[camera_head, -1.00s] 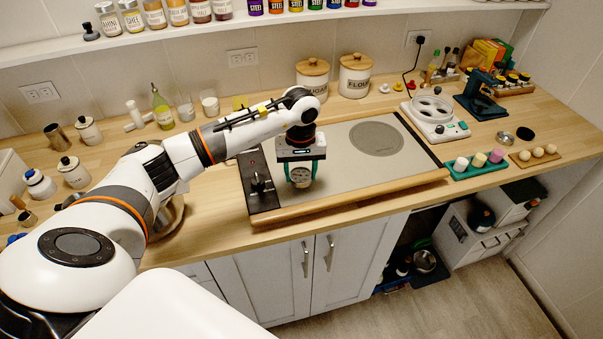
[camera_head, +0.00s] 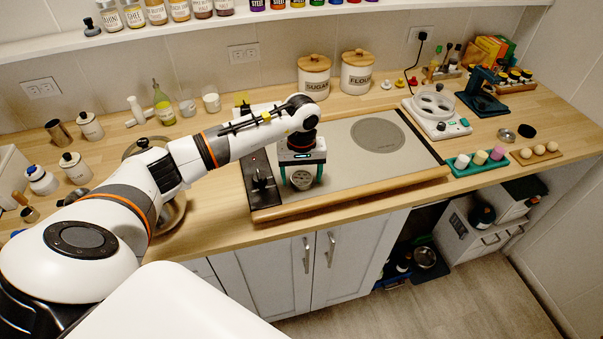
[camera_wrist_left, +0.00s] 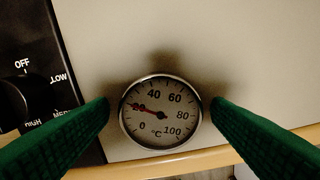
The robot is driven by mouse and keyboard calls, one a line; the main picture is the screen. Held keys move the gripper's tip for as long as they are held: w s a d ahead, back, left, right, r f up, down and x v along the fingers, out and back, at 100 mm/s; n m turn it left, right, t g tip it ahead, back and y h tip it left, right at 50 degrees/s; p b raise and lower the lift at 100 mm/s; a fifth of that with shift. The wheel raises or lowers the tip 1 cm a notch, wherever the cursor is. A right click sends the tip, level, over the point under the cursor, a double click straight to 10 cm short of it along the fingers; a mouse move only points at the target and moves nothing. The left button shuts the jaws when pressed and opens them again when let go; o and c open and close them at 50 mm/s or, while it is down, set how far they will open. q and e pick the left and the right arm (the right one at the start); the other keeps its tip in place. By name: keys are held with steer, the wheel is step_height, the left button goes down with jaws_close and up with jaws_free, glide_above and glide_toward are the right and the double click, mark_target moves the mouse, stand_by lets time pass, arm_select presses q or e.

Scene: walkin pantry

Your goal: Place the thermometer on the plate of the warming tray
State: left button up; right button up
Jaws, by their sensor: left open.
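The thermometer (camera_head: 301,179) is a small round dial with a metal rim, on the grey plate of the warming tray (camera_head: 345,155), near the tray's wooden front edge and left control strip. My left gripper (camera_head: 302,182) is just above the plate, its green fingers spread on either side of the thermometer. In the left wrist view the dial (camera_wrist_left: 160,115) faces the camera, with a gap between it and each fingertip (camera_wrist_left: 160,104). The thermometer's underside is hidden. My right gripper does not show.
The tray's dark control strip with a knob (camera_head: 262,180) is just left of the gripper. The plate is clear to the right, around its printed circle (camera_head: 377,135). Sugar (camera_head: 314,78) and flour (camera_head: 357,72) canisters stand behind. A green egg-cup holder (camera_head: 478,162) is at right.

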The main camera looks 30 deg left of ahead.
mark_target(302, 177)
arm_select(q)
step_height(302, 177, up, 12)
steer(key=b, duration=0.4)
steer(key=shift+r, duration=0.15)
